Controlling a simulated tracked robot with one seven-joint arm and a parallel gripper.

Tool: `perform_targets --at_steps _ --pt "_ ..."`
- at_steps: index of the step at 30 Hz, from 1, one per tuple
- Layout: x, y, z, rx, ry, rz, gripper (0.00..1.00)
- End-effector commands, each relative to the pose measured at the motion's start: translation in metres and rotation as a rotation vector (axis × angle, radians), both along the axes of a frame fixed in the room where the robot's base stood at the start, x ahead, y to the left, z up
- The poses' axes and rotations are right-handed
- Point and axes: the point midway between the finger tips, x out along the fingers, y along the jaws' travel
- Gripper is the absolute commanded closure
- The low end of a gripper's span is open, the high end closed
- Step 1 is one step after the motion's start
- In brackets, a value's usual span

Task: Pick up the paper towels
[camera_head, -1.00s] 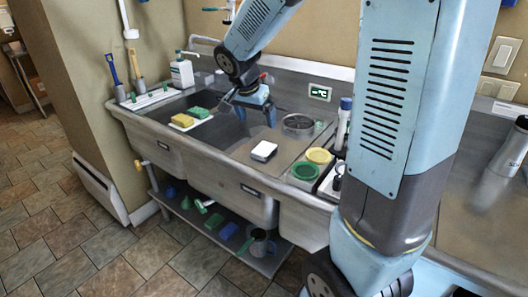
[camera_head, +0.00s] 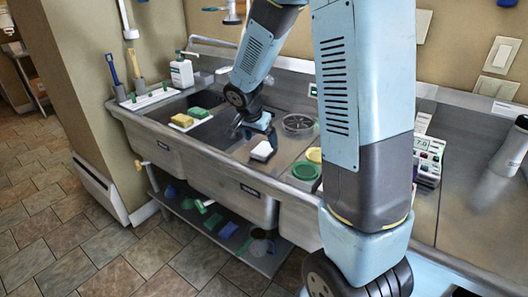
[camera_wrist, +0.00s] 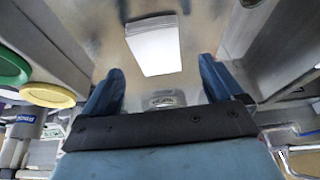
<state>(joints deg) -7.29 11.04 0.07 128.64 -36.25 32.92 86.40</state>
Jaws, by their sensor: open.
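My gripper (camera_head: 258,137) is low over the sink, just behind the stack. In the wrist view my gripper (camera_wrist: 160,72) has its two blue fingers spread wide with nothing between them. The stack appears ahead of the fingertips, roughly in line with the gap. I cannot tell the exact height of the fingertips above the surface.
Yellow and green sponges (camera_head: 189,117) lie left of my gripper. The metal strainer (camera_head: 298,123) sits close on the right. Green (camera_head: 305,171) and yellow (camera_head: 314,155) round lids stand at the right, partly behind my arm. A white soap bottle (camera_head: 181,71) stands at the back left.

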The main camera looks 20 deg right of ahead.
Motion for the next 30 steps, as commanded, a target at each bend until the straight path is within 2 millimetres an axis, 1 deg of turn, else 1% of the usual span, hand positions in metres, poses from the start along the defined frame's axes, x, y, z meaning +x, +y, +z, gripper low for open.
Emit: perform_targets --at_steps 6,10,14,24,26,30 --pt "0.007 -0.013 -0.027 0.000 0.003 -0.001 0.06" --pt "0.010 -0.017 -0.038 0.000 0.001 0.000 0.06" --pt "0.012 -0.018 -0.042 0.000 0.000 0.000 0.06" --pt "0.012 -0.018 -0.042 0.000 0.000 0.000 0.06" --pt "0.012 -0.018 -0.042 0.000 0.000 -0.001 0.10" --pt "0.012 -0.018 -0.042 0.001 0.001 0.000 0.24"
